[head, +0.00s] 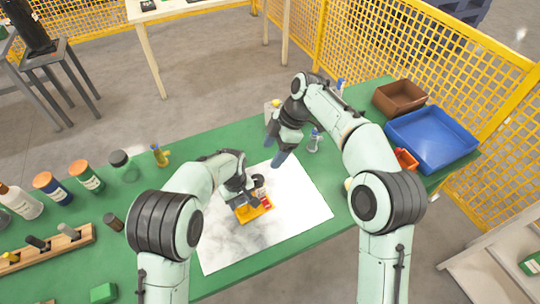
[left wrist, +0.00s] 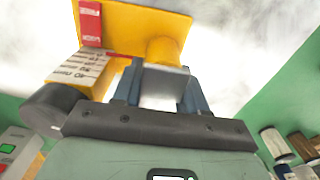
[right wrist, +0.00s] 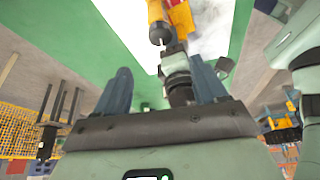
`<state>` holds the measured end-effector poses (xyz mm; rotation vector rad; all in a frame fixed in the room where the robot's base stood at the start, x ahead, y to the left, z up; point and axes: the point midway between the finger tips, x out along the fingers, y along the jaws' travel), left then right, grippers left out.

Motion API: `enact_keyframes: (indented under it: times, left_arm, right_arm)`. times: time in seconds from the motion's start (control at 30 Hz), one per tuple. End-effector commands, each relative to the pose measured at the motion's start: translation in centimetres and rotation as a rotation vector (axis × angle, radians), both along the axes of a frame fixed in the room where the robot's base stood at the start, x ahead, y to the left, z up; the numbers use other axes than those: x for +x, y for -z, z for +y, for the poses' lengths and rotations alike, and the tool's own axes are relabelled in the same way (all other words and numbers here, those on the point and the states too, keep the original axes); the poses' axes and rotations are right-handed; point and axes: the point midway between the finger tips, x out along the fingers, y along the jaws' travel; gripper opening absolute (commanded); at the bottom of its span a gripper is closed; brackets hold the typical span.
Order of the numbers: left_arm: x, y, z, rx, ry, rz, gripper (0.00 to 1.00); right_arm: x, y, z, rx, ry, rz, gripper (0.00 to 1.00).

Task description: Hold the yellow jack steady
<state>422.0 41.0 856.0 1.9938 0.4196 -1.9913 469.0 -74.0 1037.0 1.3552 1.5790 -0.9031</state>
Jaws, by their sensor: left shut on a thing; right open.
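The yellow jack (head: 262,212) sits on the white sheet near the middle of the table. In the left wrist view the jack (left wrist: 130,25) shows a yellow plate, a short yellow cylinder and red and white labels. My left gripper (head: 246,198) is shut on the jack's pale block beside that cylinder; its fingers also show in the left wrist view (left wrist: 160,88). My right gripper (head: 280,157) is open, above the sheet's far edge and apart from the jack. The right wrist view shows its spread fingers (right wrist: 162,85) and part of the jack (right wrist: 180,15) beyond.
Several bottles (head: 87,178) and a wooden rack (head: 48,247) stand at the table's left. A small bottle (head: 314,141) is right of my right gripper. A blue bin (head: 432,138) and a brown bin (head: 399,97) are at the far right. The sheet's front (head: 265,240) is clear.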

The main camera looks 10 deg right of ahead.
Motion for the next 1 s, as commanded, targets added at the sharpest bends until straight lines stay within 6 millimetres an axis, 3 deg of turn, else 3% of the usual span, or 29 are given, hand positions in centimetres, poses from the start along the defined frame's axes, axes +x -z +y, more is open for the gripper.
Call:
enact_keyframes:
  times: [0.4,0.63,0.77,1.0]
  left_arm:
    - [-0.1,0.2,0.1,0.002,0.001,0.005,0.00]
    - [-0.1,0.2,0.1,0.002,0.000,0.005,0.00]
    - [-0.1,0.2,0.1,0.002,0.000,0.005,0.00]
    - [-0.1,0.2,0.1,0.002,0.000,0.005,0.00]
  right_arm:
    - [1.7,0.2,0.6,-0.003,-0.324,0.001,0.71]
    - [1.6,0.9,0.8,0.000,-0.375,0.004,0.71]
    - [1.2,2.3,1.3,0.000,-0.376,0.006,0.71]
    - [0.3,6.8,2.9,-0.001,-0.373,0.008,0.71]
